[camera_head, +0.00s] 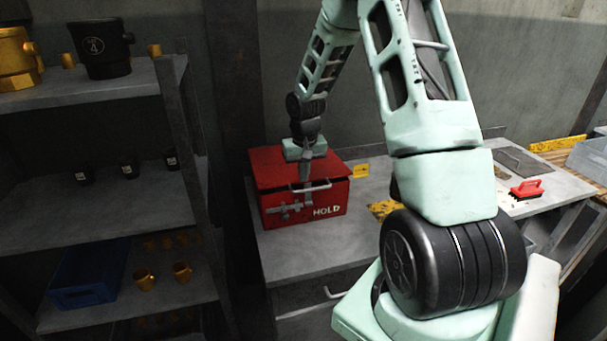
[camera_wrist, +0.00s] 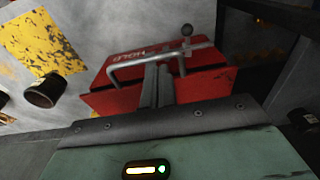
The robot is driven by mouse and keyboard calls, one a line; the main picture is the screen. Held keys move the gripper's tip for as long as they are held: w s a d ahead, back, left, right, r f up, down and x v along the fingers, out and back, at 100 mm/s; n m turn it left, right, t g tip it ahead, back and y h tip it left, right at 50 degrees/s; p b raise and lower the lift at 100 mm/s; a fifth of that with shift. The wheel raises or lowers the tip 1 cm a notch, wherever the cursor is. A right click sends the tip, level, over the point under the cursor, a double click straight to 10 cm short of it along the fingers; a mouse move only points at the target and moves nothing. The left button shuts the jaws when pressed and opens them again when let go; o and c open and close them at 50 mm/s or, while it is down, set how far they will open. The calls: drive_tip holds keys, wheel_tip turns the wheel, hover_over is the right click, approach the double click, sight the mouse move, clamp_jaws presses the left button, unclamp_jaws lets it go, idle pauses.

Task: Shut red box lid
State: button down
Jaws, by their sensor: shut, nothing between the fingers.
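The red box (camera_head: 335,199), marked HOLD, stands on a grey bench at centre in the head view; its front also shows in the wrist view (camera_wrist: 180,49). Its red lid (camera_head: 275,160) lies over the box with a dark gap along the front edge, so it looks slightly raised. A metal bar handle (camera_head: 318,187) spans the front of the lid, and it crosses the wrist view (camera_wrist: 135,63). My gripper (camera_head: 306,201) points down at the front of the box. In the wrist view its fingers (camera_wrist: 156,72) are together and empty, close to the handle; contact is unclear.
A shelf unit (camera_head: 95,215) with cups and a blue crate (camera_head: 90,275) stands to the left. The bench front is clear.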

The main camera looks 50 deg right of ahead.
drive_tip(key=shift+w+f, duration=0.1)
drive_tip(key=shift+f, duration=1.05)
